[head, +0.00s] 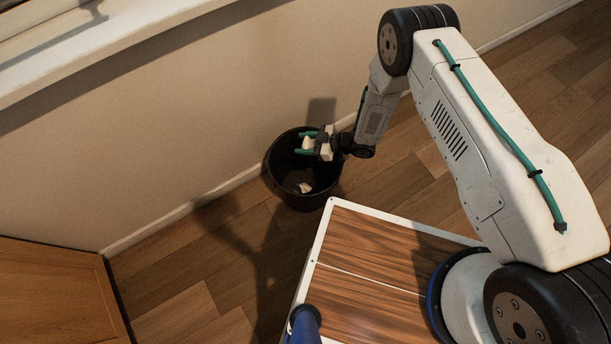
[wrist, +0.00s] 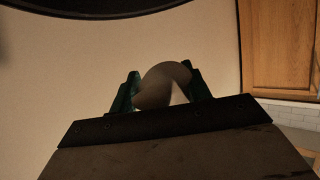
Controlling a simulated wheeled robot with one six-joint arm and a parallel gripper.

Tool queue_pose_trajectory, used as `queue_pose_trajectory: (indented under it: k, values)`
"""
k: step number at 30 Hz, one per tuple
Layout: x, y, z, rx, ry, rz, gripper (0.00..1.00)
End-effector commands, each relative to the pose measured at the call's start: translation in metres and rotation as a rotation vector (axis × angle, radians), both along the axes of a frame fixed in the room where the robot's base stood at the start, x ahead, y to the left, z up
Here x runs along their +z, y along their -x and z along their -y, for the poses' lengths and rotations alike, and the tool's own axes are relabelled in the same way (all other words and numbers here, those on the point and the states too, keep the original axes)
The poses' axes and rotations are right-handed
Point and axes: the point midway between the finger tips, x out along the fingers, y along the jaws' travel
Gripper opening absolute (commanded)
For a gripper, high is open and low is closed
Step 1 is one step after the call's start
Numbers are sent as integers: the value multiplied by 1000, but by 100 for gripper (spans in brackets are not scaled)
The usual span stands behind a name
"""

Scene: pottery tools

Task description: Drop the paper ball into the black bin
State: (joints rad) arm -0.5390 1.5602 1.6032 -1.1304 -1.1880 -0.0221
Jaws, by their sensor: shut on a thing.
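The black bin (head: 290,190) stands on the floor against the wall in the head view. A small pale crumpled piece (head: 305,187) lies inside it. My gripper (head: 303,145) is over the bin's opening, its green fingers pointing left. It is shut on the pale paper ball (head: 308,143). In the wrist view the paper ball (wrist: 165,84) sits between the two green fingertips of my gripper (wrist: 160,92), partly hidden by the gripper body. A dark curved shape, perhaps the bin's rim, crosses the top of the wrist view.
The beige wall (head: 200,120) with a white sill (head: 90,50) rises just behind the bin. A wooden cabinet (head: 55,295) stands at the lower left. Wooden floor (head: 180,265) between cabinet and bin is clear.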

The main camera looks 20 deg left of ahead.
Motion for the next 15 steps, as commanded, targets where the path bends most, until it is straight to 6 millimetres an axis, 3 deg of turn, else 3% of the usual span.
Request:
queue_pose_trajectory:
  k: [9,15]
  values:
    - [-37,0,1,-3,1,-1,27]
    - [-51,-1,1,-4,1,-1,27]
